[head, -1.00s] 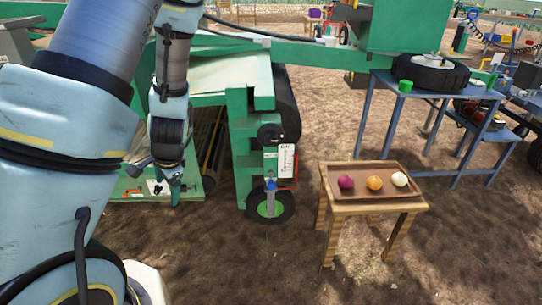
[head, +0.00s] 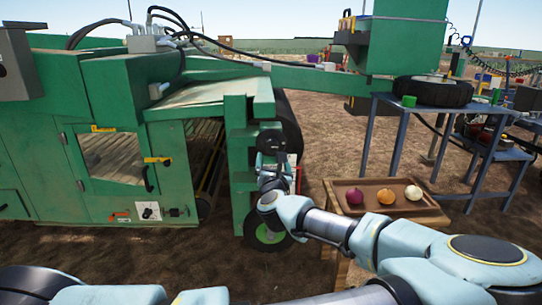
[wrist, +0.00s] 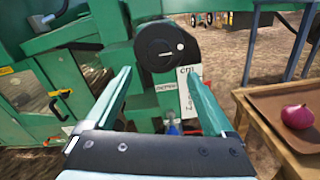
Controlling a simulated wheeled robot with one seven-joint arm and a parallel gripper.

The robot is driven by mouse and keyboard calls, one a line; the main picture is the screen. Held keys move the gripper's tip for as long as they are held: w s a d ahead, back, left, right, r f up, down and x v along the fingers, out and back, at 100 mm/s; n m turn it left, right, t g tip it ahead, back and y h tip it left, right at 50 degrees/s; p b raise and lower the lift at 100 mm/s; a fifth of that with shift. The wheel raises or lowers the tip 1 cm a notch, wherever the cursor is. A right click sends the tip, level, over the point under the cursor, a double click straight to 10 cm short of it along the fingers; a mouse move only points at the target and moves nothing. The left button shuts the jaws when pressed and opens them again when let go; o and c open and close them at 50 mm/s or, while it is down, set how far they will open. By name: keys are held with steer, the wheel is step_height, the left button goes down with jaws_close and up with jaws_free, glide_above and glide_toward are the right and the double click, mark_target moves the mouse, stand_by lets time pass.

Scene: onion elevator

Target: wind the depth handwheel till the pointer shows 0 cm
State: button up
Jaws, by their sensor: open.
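The depth handwheel (wrist: 160,47) is a dark disc with a small pale knob at its right side, on a green post of the machine. My gripper (wrist: 158,74) is open and empty, its two green fingers spread below and either side of the wheel in the wrist view. I cannot tell whether they touch it. The white scale plate (wrist: 184,92), marked "cm", stands below right of the wheel, partly behind the right finger. Its pointer reading cannot be made out. In the head view my gripper (head: 268,152) hides much of the wheel and plate.
A wooden stand with a tray (head: 345,183) holding a purple, an orange and a white onion is close to the right of my wrist. A wheel with a green hub (head: 268,235) is below the post. A blue bench (head: 400,116) stands further right.

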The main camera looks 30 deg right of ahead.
mark_target(271, 148)
steer(key=b+x, duration=0.1)
steer(key=x, duration=0.9)
steer(key=shift+w+d, duration=0.1)
steer(key=shift+w, duration=0.15)
steer(key=shift+c, duration=0.2)
steer(key=c, duration=1.3)
steer(key=shift+n, duration=0.3)
